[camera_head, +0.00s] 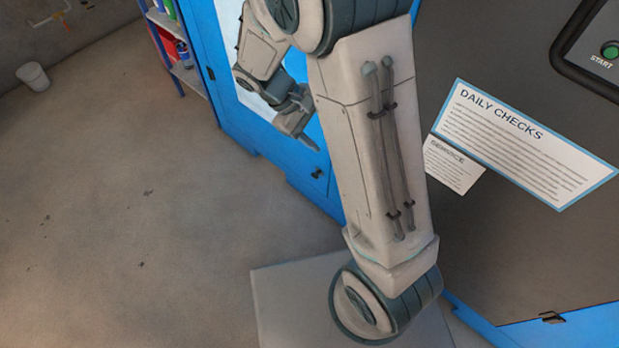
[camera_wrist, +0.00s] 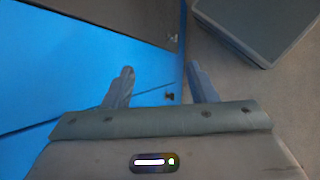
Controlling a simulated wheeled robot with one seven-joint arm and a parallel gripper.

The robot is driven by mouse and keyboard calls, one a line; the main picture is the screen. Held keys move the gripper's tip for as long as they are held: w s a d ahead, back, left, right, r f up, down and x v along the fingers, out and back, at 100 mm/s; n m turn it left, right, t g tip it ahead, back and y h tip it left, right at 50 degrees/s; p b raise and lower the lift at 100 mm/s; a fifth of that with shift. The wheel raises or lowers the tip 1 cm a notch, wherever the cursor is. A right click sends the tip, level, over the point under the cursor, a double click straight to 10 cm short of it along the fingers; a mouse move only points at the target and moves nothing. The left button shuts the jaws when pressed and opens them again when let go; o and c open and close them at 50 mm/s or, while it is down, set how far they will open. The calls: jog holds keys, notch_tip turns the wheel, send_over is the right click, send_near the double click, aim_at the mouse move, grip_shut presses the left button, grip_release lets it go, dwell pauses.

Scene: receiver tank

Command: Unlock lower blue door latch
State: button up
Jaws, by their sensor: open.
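A small dark latch (camera_head: 317,173) sits low on the blue cabinet, just below my gripper (camera_head: 307,137) in the head view. In the wrist view, a small dark latch (camera_wrist: 169,96) shows near the right edge of the blue door (camera_wrist: 60,60). It appears between the open fingers of my gripper (camera_wrist: 161,70), close to the base of the right finger in the picture. The fingers are apart and hold nothing. I cannot tell how far the latch is from the fingers in depth, or its lock position.
Another dark latch (camera_head: 552,317) is at the lower right, below the grey panel with a Daily Checks sign (camera_head: 525,143). A shelf with containers (camera_head: 184,62) stands behind the cabinet. A white bucket (camera_head: 33,76) is far left.

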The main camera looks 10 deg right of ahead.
jog(key=w+a+f+n+t+h+b, duration=0.1)
jog(key=w+a+f+n+h+b, duration=0.15)
jog(key=f, duration=0.55)
jog(key=w+a+f+n+t+h+b, duration=0.1)
jog(key=f+n+h+b, duration=0.15)
jog(key=f, duration=0.45)
jog(key=w+a+f+n+t+h+b, duration=0.1)
jog(key=w+f+n+b, duration=0.15)
jog(key=f, duration=0.55)
jog(key=n+t+h+b, duration=0.2)
jog(key=n+t+b, duration=0.6)
jog(key=n+t, duration=0.2)
send_near(313, 177)
jog(key=b+x, duration=0.1)
jog(key=x, duration=0.7)
jog(key=shift+w+d+b, duration=0.15)
jog(key=shift+d+b, duration=0.1)
jog(key=shift+b, duration=0.15)
jog(key=c, duration=1)
